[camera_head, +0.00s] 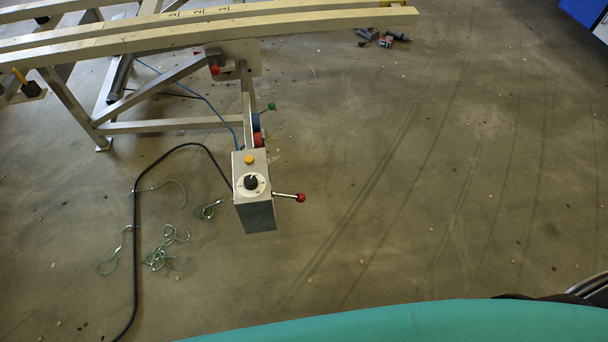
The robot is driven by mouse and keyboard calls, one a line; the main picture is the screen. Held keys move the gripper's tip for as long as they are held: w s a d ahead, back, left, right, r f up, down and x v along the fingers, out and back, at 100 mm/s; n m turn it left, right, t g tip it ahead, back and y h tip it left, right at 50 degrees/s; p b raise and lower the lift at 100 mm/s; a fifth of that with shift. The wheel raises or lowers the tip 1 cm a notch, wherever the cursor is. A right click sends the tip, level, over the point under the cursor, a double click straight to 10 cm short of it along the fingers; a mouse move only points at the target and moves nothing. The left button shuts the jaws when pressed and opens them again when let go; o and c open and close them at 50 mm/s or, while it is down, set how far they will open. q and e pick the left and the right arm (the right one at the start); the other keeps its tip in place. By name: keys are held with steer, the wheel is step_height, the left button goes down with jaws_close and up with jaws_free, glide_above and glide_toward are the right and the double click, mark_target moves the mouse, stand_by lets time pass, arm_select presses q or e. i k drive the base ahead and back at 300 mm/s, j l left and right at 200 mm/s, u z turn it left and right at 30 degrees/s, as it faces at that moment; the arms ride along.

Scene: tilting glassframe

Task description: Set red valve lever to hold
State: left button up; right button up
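A metal lever with a red ball end (300,197) sticks out to the right from the side of a grey control box (254,217). It lies nearly level in the picture, with its ball tilted slightly down. Which marked position it is in cannot be read. The box's top face carries a black rotary knob (251,182) on a white dial and a yellow button (249,160). Neither of my grippers is in view, and nothing touches the lever.
The box hangs at the near end of a cream tilting frame (180,125). A black cable (136,230) and green cords (165,248) lie on the floor to the left. Loose tools (384,40) lie at the back. Floor right of the lever is mostly clear.

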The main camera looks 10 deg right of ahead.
mark_target(300, 198)
steer(key=l+u, duration=0.25)
steer(key=l, duration=0.4)
steer(key=k+l+u, duration=0.25)
steer(key=l, duration=0.35)
steer(key=i, duration=0.1)
